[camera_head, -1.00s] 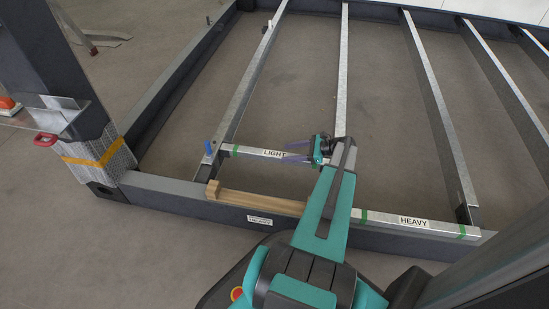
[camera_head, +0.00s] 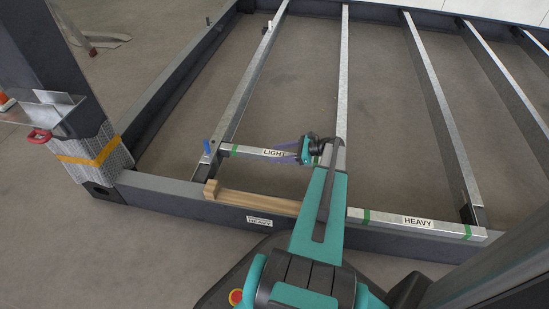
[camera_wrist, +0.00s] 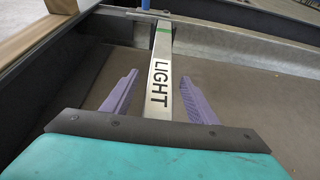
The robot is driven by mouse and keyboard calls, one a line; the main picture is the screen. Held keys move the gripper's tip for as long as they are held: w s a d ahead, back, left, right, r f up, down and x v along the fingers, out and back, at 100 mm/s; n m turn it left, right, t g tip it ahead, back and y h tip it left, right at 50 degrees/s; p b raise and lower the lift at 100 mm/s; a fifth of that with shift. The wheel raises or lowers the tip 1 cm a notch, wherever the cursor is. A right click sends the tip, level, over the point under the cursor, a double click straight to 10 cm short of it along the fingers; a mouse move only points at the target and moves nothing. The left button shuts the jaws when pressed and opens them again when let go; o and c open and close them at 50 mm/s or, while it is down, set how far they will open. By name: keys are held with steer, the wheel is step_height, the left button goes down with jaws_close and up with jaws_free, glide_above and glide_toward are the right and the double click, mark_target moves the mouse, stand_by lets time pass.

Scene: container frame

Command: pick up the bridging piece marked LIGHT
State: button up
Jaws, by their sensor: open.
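The bridging piece marked LIGHT (camera_head: 248,151) is a grey metal bar with green bands, lying across between two long rails. In the wrist view the LIGHT piece (camera_wrist: 164,75) runs away from me up the middle, its label readable. My gripper (camera_head: 287,150) is over its right part in the head view. In the wrist view my gripper's (camera_wrist: 160,95) two purple fingers stand open, one on each side of the bar, with visible gaps. Whether the fingertips are above the bar or level with its sides is hard to tell. The bar's near end is hidden behind my gripper.
A bar marked HEAVY (camera_head: 417,222) and a wooden block (camera_head: 255,202) lie along the dark front beam (camera_head: 160,190). A blue peg (camera_head: 207,147) stands near the LIGHT piece's left end. Long metal rails (camera_head: 343,80) run toward the back, with open floor between them.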

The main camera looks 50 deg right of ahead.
mark_target(279, 154)
jaws_close()
stand_by(0.4)
steer(key=shift+r, duration=0.15)
step_height(279, 154, up, 10)
steer(key=p, duration=0.4)
steer(key=shift+p, duration=0.4)
stand_by(0.5)
